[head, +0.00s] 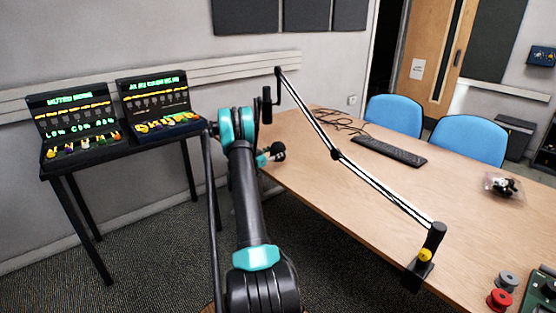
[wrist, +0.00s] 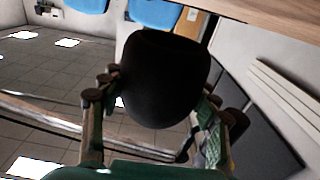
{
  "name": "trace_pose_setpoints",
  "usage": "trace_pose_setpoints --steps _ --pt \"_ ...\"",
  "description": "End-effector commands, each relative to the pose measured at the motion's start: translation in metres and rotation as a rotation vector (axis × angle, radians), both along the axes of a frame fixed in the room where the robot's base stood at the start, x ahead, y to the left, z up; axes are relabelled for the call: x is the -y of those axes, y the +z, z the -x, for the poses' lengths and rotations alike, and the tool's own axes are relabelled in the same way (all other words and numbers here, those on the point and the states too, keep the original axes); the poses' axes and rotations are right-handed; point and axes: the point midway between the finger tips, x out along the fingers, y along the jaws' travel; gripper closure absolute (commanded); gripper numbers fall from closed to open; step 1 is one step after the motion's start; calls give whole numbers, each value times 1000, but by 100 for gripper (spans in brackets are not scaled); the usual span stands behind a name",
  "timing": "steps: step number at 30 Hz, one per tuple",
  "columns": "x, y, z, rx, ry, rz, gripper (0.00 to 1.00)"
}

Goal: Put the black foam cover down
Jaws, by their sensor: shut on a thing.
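The black foam cover (wrist: 165,85) is large in the middle of the wrist view, a dark rounded cup shape with its opening toward the top of the picture. My gripper (wrist: 155,100) is shut on it, with one finger on each side. In the head view my gripper (head: 268,155) is beside the left edge of the table, and the foam cover (head: 278,151) shows as a small dark shape at its tip. The cover is held clear of the tabletop. The inside of the cover is hidden.
The wooden table (head: 460,215) has free room in its middle. A microphone boom arm (head: 335,153) crosses over it from a clamp at the front edge. A black keyboard (head: 390,151), loose cables (head: 335,120) and a clear bag (head: 503,186) lie on it. A black stand with two cases (head: 75,118) is left.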

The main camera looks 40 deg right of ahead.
Motion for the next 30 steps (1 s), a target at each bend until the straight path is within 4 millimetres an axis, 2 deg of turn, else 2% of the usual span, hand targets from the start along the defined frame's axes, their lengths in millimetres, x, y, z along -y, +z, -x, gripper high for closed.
trace_pose_setpoints --steps 5,12,23,24,28,30 --pt "0 -11 0 0 0 0 54" --pt "0 -40 0 0 0 0 54" --pt "0 -44 0 0 0 0 54" --pt "0 -44 0 0 0 0 37" --pt "0 -44 0 0 0 0 21" --pt "0 -44 0 0 0 0 19"
